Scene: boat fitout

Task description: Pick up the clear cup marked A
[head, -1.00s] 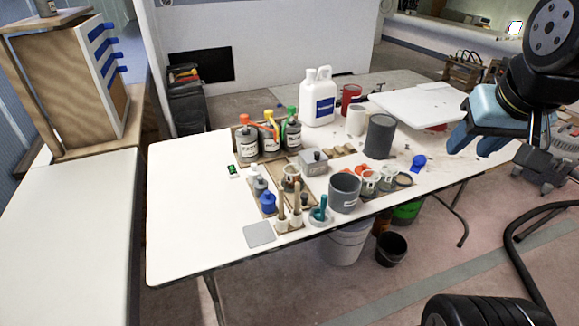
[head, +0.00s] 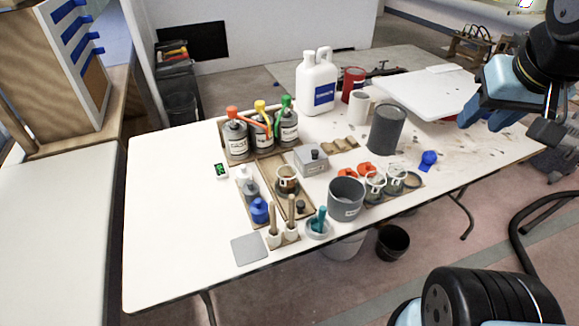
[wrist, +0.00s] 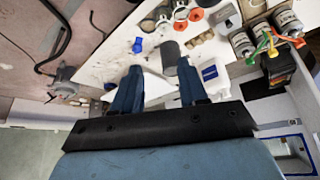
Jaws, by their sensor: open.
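Small clear cups (head: 375,184) stand in a wooden holder at the table's front edge, right of a grey pot (head: 346,198). A second clear cup (head: 395,177) stands beside the first. Any letter on them is too small to read, so I cannot tell which is A. The cups also show near the top of the wrist view (wrist: 163,22). My gripper (head: 484,112) is open and empty at the right, above the table's right part and well apart from the cups. Its two blue fingers (wrist: 160,76) are spread in the wrist view.
A dark grey cylinder (head: 386,129) stands behind the cups. A blue item (head: 428,161) lies to their right. Bottles with coloured tops (head: 262,130) and a white jug (head: 317,82) stand further left and back. The table's left part (head: 165,220) is clear.

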